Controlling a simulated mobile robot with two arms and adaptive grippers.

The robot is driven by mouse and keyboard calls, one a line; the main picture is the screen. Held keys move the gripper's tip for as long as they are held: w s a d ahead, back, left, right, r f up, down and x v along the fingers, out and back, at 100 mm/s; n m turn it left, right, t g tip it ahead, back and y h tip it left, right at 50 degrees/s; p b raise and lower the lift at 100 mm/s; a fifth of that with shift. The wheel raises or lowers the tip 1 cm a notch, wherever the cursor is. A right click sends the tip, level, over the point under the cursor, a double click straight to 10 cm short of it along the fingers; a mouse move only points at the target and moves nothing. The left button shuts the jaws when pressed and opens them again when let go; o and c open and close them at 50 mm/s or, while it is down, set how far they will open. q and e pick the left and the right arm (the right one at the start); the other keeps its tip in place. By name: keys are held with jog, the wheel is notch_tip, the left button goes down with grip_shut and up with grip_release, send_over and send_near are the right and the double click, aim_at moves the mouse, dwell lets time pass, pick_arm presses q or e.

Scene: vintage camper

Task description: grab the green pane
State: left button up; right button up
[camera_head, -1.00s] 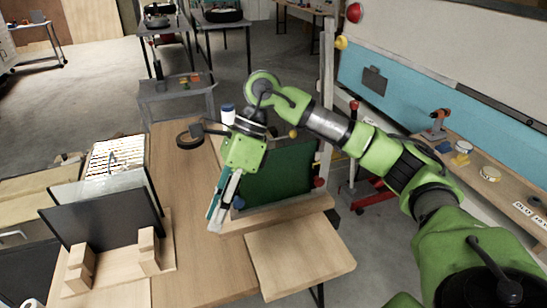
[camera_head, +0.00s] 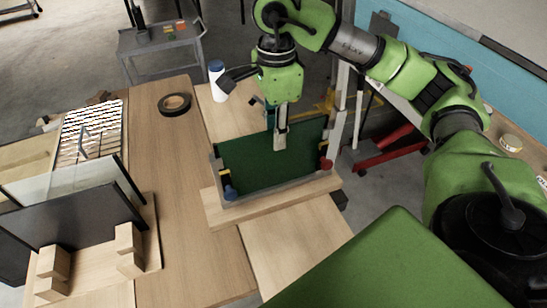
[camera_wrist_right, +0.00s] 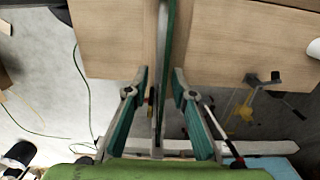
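The green pane (camera_head: 255,165) stands upright in a metal frame on a wooden base in the middle of the head view. My right gripper (camera_head: 279,128) points down at the pane's upper edge, with one finger in front of the pane's face. The other finger is mostly hidden behind it. In the right wrist view the pane shows edge-on as a thin green strip (camera_wrist_right: 170,35). The teal fingers of my right gripper (camera_wrist_right: 160,78) are spread on both sides of that strip, with gaps showing. My left gripper is in neither current view.
A dark panel (camera_head: 65,222) and a clear pane (camera_head: 50,182) stand in wooden holders at the left. A wire rack (camera_head: 88,130), a black tape roll (camera_head: 174,104) and a white bottle (camera_head: 217,80) are nearby. Bare tabletop (camera_head: 185,215) lies left of the frame.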

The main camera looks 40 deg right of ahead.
send_over(274, 160)
notch_tip(274, 160, down, 4)
notch_tip(274, 160, down, 6)
jog(key=shift+w+d+r+p, duration=0.1)
jog(key=shift+w+r+p, duration=0.1)
jog(key=shift+p, duration=0.9)
grip_shut()
